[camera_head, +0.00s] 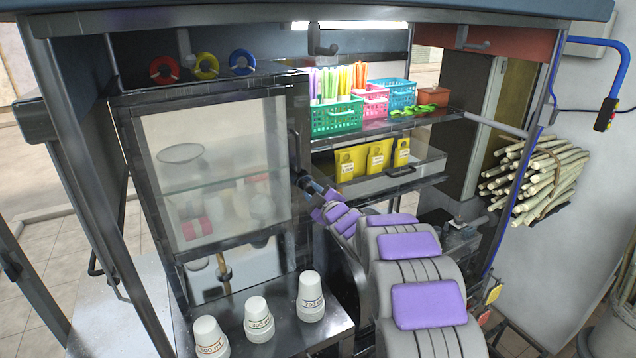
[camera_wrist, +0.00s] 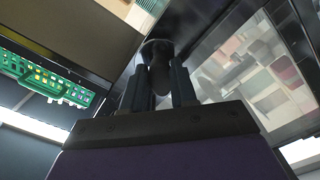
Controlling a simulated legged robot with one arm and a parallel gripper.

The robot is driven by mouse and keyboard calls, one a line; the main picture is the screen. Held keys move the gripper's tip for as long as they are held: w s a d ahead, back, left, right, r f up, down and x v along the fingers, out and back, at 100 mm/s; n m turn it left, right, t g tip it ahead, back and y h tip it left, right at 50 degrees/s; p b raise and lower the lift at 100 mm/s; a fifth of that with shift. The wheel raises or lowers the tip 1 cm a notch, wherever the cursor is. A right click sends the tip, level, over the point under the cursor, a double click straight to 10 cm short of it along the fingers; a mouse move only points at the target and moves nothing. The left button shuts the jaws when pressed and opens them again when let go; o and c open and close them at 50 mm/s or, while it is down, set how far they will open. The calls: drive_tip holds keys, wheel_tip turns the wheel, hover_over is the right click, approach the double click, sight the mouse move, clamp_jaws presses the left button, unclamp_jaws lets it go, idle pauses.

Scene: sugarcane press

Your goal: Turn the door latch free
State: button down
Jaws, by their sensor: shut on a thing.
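A framed glass door (camera_head: 222,135) closes the cabinet on the left in the head view. It also shows at the right of the wrist view (camera_wrist: 262,75). My gripper (camera_head: 302,180) is at the door's right edge, below a dark upright handle (camera_head: 294,148). In the wrist view, my gripper's two dark fingers (camera_wrist: 160,88) stand on either side of a dark rounded latch knob (camera_wrist: 159,70) and are shut on it. In the head view the latch is hidden behind my gripper. The door looks closed against its frame.
Shelves right of the door hold a green basket (camera_head: 337,117) of straws, yellow pouches (camera_head: 378,157) and a blue basket (camera_head: 399,94). Stacked cups (camera_head: 259,318) stand on the counter below the door. Sugarcane stalks (camera_head: 548,180) hang at the right.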

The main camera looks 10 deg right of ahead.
drive_tip(key=m+p, duration=0.1)
drive_tip(key=p, duration=0.1)
drive_tip(key=m+p, duration=0.1)
drive_tip(key=m, duration=0.1)
drive_tip(key=m+p, duration=0.2)
drive_tip(key=shift+a+r+p, duration=0.3)
drive_tip(key=shift+r+p, duration=0.05)
drive_tip(key=shift+m+p, duration=1.55)
drive_tip(key=shift+m, duration=0.55)
drive_tip(key=shift+d, duration=0.1)
drive_tip(key=c, duration=0.9)
unclamp_jaws()
drive_tip(key=shift+f, duration=0.25)
drive_tip(key=shift+d, duration=0.1)
drive_tip(key=b+v, duration=0.2)
drive_tip(key=v, duration=1.5)
drive_tip(key=shift+s, duration=0.1)
